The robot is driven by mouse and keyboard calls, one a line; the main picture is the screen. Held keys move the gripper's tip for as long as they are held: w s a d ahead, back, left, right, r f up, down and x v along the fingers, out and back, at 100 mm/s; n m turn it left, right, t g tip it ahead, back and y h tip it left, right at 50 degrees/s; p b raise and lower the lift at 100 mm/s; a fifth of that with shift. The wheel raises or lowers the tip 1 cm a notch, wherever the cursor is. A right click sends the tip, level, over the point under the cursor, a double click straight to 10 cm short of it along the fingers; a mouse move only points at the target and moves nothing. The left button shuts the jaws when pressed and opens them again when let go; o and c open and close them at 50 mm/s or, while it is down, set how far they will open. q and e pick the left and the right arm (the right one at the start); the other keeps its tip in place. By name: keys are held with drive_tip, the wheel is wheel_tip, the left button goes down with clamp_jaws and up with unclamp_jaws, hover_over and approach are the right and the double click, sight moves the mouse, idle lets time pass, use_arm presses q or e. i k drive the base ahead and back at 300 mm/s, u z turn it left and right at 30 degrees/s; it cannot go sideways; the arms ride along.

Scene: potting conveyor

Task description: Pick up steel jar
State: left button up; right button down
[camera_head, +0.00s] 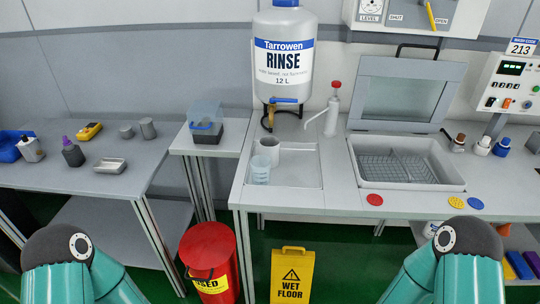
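Two small grey metal-looking cylinders stand near the back right of the left table. The taller cylinder (148,128) is upright and seems to be the steel jar. A shorter, wider grey cylinder (126,132) stands just left of it, with a small gap between them. I cannot tell for sure from their look which one is the jar. Only teal links of my two arms show at the bottom corners, well apart from both cylinders. Neither gripper is in the picture.
The left table (110,200) also holds a yellow meter (88,131), a purple-capped bottle (72,153) and a metal tray (110,166). A red bin (208,250) and a yellow floor sign (291,275) stand on the floor.

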sight(272, 153)
drive_tip(key=u, duration=0.7)
drive_tip(key=k, duration=0.75)
drive_tip(key=z, duration=0.3)
drive_tip(key=i, duration=1.1)
drive_tip(key=z, duration=0.1)
